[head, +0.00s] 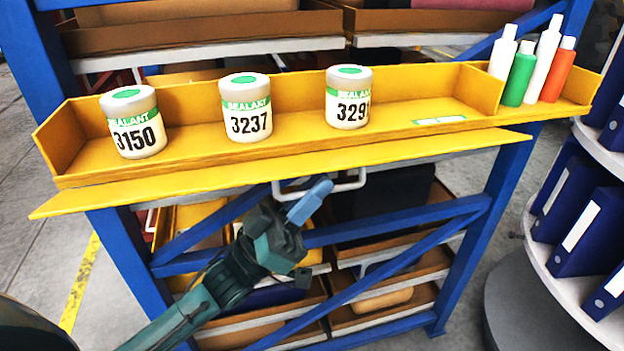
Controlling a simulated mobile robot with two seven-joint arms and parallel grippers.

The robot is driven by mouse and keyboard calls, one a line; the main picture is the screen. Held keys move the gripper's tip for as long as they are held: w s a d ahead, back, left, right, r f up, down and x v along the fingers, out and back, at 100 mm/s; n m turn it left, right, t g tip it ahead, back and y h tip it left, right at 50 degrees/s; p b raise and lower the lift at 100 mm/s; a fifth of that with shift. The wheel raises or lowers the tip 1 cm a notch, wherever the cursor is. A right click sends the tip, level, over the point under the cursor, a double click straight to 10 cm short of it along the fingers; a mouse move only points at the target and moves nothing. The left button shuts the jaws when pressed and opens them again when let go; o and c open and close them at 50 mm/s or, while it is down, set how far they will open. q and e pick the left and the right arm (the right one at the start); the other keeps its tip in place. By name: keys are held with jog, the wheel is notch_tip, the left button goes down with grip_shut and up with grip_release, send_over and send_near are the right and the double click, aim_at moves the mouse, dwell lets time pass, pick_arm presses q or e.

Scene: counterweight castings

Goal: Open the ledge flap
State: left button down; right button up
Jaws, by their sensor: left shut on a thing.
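The ledge flap (200,180) is a long yellow panel along the front of the yellow ledge (190,145), stretching from left to right. It looks tilted outward, with its lower edge standing off the blue frame. A white bar handle (345,186) hangs under the middle of the flap. My left gripper (308,203) reaches up from below and is shut on the left part of this handle, hiding some of it. My right gripper is out of view.
Three sealant tins, 3150 (133,122), 3237 (246,107) and a partly turned one (349,97), stand on the ledge. Several bottles (520,72) stand at its right end. Below are blue braces (400,222) and bins. A round shelf with blue binders (588,232) is at right.

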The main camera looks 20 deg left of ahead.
pick_arm(q)
jog(key=c, duration=1.5)
grip_release()
jog(key=shift+r, duration=0.15)
jog(key=shift+s+a+f+b, duration=0.15)
jog(key=shift+a+f+b, duration=0.15)
jog(key=shift+f, duration=0.15)
jog(key=b+v, duration=0.3)
jog(key=v, duration=0.9)
jog(key=shift+s+f+b, duration=0.1)
jog(key=shift+f+b, duration=0.05)
jog(key=shift+b, duration=0.2)
